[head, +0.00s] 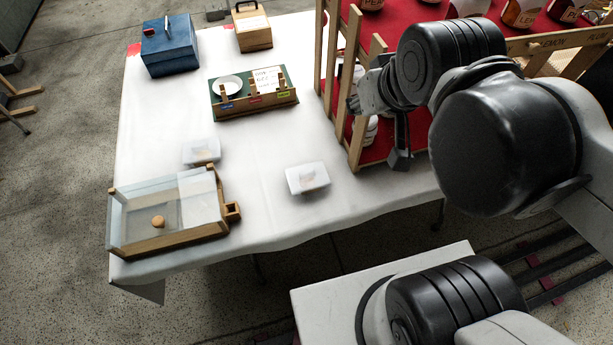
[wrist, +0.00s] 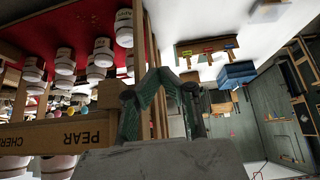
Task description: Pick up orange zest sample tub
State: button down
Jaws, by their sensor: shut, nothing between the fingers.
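Two clear tubs with white lids stand on the white-clothed table in the head view. One tub (head: 307,178) is near the front edge at the middle, and the other tub (head: 202,150) is farther left, behind the glass-topped case. Their labels are too small to read, so I cannot tell which is orange zest. My gripper (head: 355,103) is beside the wooden jar stand, to the right of and above both tubs, touching neither. In the wrist view my gripper (wrist: 160,76) is shut and empty, with jar shelves at left.
The wooden jar stand (head: 357,145) with red shelves is close to my gripper. A glass-topped case (head: 185,238) is at front left. A green tray (head: 225,108), a blue box (head: 170,52) and a wooden box (head: 252,35) stand farther back. The middle tabletop is clear.

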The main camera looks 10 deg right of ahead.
jog(key=c, duration=0.6)
grip_release()
jog(key=shift+a, duration=0.15)
jog(key=shift+o, duration=0.4)
jog(key=shift+r, duration=0.1)
